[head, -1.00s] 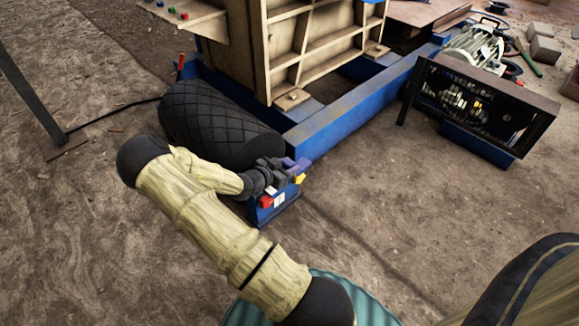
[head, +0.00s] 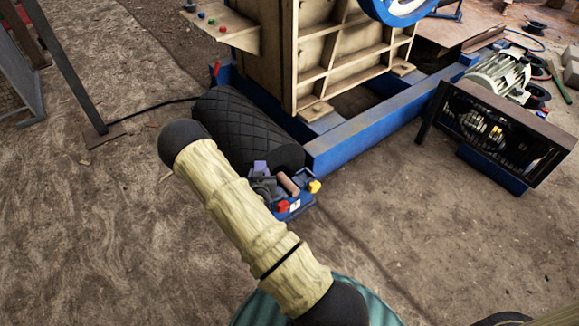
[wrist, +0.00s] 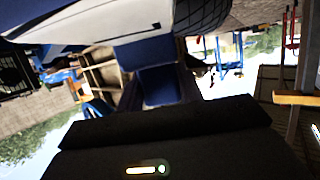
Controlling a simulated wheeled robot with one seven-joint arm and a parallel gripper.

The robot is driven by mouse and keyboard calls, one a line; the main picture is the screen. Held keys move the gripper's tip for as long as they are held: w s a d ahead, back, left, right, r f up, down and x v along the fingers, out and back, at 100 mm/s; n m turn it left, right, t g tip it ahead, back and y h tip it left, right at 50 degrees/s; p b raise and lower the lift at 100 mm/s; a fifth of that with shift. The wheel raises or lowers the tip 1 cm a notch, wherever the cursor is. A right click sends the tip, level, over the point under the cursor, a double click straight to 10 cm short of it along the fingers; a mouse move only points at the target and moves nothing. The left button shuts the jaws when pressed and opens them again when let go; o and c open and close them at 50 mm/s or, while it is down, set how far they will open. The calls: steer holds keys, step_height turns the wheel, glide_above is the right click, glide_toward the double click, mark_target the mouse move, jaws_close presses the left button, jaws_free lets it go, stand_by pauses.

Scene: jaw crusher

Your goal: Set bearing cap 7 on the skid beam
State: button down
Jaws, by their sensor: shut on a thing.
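My gripper (head: 264,184) is at the near end of the black quilted roll, above a small blue tray. It is shut on a small purple-blue piece (head: 260,167), which I take to be bearing cap 7; no number is readable. In the wrist view a blue block (wrist: 160,86) shows beyond the dark gripper body, and I cannot tell whether it is the held piece. The skid beam (head: 375,132) is the long blue beam right of the gripper, along the crusher's base. The held piece is apart from the beam's top.
The blue tray (head: 297,207) holds red and yellow pieces, with a brown cylinder (head: 288,183) by the gripper. The black roll (head: 240,122) lies against the frame. A caged drive unit (head: 495,130) stands right. Bare ground is open in front.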

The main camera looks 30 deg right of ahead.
steer(key=a+r+n+t+y+p, duration=0.1)
steer(key=a+r+n+y+p, duration=0.2)
steer(key=a, duration=1)
steer(key=n+y, duration=0.2)
steer(key=y, duration=0.1)
steer(key=shift+w+a+n+t+y, duration=0.25)
steer(key=shift+a+n+t+y, duration=0.1)
steer(key=shift+n+t+y, duration=0.05)
steer(key=shift+w+r, duration=0.1)
